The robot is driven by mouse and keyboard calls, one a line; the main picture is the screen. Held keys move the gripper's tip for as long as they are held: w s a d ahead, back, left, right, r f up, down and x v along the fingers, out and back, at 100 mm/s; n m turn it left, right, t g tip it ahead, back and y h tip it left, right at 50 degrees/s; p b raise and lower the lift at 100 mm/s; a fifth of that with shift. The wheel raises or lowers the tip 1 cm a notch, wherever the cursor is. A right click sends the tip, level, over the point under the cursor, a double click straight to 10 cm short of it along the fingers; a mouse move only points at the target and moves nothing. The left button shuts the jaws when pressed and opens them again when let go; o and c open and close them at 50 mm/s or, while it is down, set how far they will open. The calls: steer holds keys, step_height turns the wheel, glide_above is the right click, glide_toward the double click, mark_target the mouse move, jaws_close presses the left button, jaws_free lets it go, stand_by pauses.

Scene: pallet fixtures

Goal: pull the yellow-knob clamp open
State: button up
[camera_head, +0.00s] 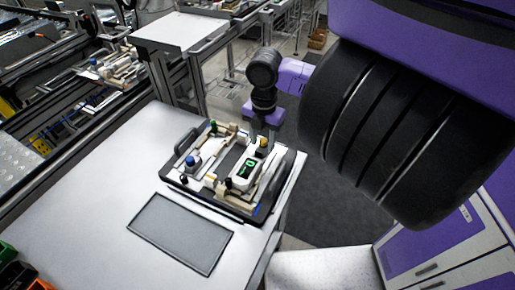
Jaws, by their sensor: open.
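A black pallet fixture (170,177) lies on the white table. Its clamp with a yellow knob (262,144) is near the far right of the fixture, beside a white device with a green display (245,172). My gripper (265,134) is over the far right side of the fixture, close by the yellow knob. It is open, and it is small in view; I cannot tell whether its fingers touch the knob or stand around it. The lower part of the clamp is hard to make out.
A blue knob (190,161) and a green knob (214,126) are on the fixture's left and far parts. A dark flat panel (182,232) lies in front on the table. Purple cabinets (440,255) stand at right.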

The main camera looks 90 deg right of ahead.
steer(key=shift+r+p, duration=2.2)
steer(key=shift+p, duration=0.5)
steer(key=shift+r+p, duration=0.95)
steer(key=shift+r, duration=0.2)
